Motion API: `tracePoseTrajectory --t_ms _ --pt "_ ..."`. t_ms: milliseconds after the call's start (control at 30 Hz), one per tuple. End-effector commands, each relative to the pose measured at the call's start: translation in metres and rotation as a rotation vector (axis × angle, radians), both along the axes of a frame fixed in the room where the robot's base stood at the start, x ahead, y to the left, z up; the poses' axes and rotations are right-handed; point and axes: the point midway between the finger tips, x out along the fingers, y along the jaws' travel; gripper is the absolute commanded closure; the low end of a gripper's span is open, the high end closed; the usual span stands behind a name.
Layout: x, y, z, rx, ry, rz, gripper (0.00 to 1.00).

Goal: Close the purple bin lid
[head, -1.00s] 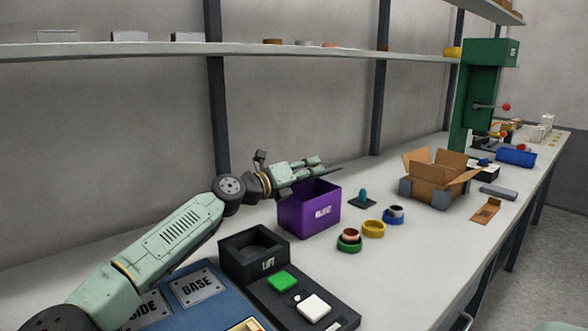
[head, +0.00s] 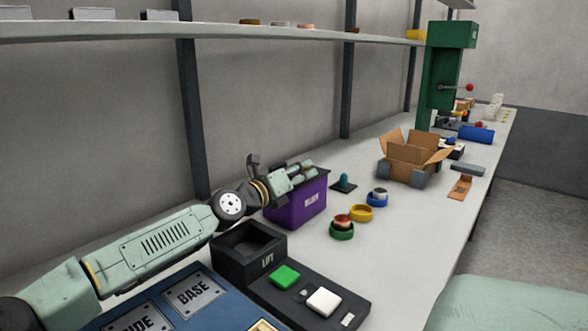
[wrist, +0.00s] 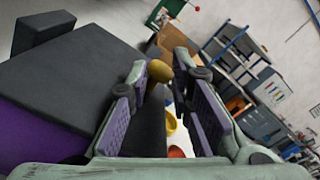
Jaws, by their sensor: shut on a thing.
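The purple bin (head: 298,208) stands on the bench in the head view, with my gripper (head: 308,170) low over its top. A dark lid (head: 322,176) shows as a thin edge at the bin's top right, mostly hidden by my gripper. In the wrist view the dark lid (wrist: 75,75) fills the left side, with purple bin wall (wrist: 30,135) below it. Whether the lid sits flush on the rim is hidden.
A black box marked LIFT (head: 250,247) stands close in front of the bin. Green, yellow and blue rings (head: 361,213) lie to its right, and an open cardboard box (head: 408,160) stands beyond. The bench's right front is clear.

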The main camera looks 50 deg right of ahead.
Motion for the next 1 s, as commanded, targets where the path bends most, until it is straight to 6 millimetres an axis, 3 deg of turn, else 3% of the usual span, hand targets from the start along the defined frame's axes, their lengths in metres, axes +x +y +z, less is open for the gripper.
tracePoseTrajectory --t_ms 33,333,367,667,1000 --pt "-0.0057 -0.0007 -0.0089 0.013 0.017 -0.011 1.0" --pt "-0.0069 -0.0009 -0.01 0.014 0.019 -0.014 1.0" --pt "-0.0069 -0.001 -0.0101 0.014 0.019 -0.014 0.8" --pt "-0.0069 -0.001 -0.0101 0.016 0.013 -0.014 0.6" --pt "-0.0038 0.0041 -0.01 0.016 0.011 -0.01 0.6"
